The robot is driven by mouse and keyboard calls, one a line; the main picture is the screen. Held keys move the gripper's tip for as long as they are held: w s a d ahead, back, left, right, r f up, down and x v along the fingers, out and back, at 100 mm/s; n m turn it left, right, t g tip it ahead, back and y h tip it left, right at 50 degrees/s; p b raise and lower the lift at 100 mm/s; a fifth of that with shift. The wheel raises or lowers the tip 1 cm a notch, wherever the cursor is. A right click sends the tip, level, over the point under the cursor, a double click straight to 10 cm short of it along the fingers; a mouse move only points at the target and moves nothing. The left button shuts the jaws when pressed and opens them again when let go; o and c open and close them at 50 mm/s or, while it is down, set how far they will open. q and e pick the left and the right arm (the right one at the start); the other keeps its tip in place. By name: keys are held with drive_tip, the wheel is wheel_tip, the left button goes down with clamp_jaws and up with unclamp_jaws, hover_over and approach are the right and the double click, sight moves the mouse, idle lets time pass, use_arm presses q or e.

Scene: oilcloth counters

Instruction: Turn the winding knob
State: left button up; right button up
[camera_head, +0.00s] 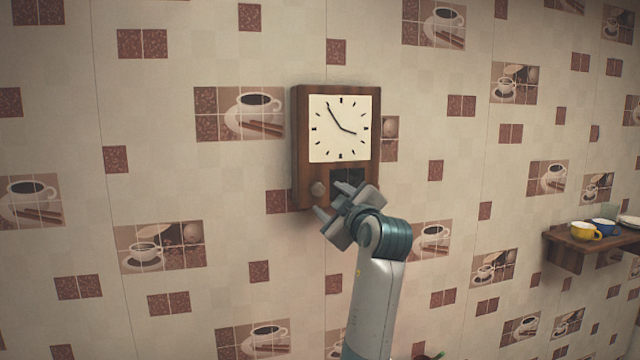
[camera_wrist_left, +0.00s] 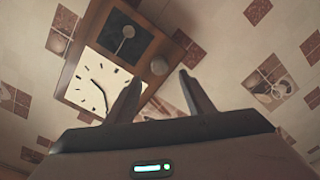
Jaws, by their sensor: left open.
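A wooden wall clock (camera_head: 298,150) with a white square face hangs on the tiled wall, and the clock (camera_wrist_left: 75,98) also shows in the left wrist view. Its round winding knob (camera_head: 318,188) is at the lower left of the front, beside a dark pendulum window (camera_head: 347,176). My left gripper (camera_head: 330,200) is open just below and right of the knob in the head view. In the left wrist view the knob (camera_wrist_left: 159,67) appears between and beyond the fingertips of the open gripper (camera_wrist_left: 159,76), with no visible contact. The right gripper is not visible.
A small wooden wall shelf (camera_head: 565,257) at the right carries a yellow cup (camera_head: 584,232), a blue cup (camera_head: 603,227) and other crockery. The wall around the clock is flat and clear, with printed coffee-cup tiles. A dark object shows partly at the bottom edge.

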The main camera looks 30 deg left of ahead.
sight(319, 191)
use_arm(q)
drive_tip(key=p+x, duration=0.3)
drive_tip(key=x, duration=0.3)
drive_tip(key=shift+w+a+r, duration=0.15)
drive_tip(key=shift+w+a, duration=0.05)
drive_tip(key=shift+a, duration=0.1)
drive_tip(key=shift+w+a+p, duration=0.4)
drive_tip(key=shift+w+a, duration=0.05)
drive_tip(key=shift+a, duration=0.05)
drive_tip(key=c, duration=1)
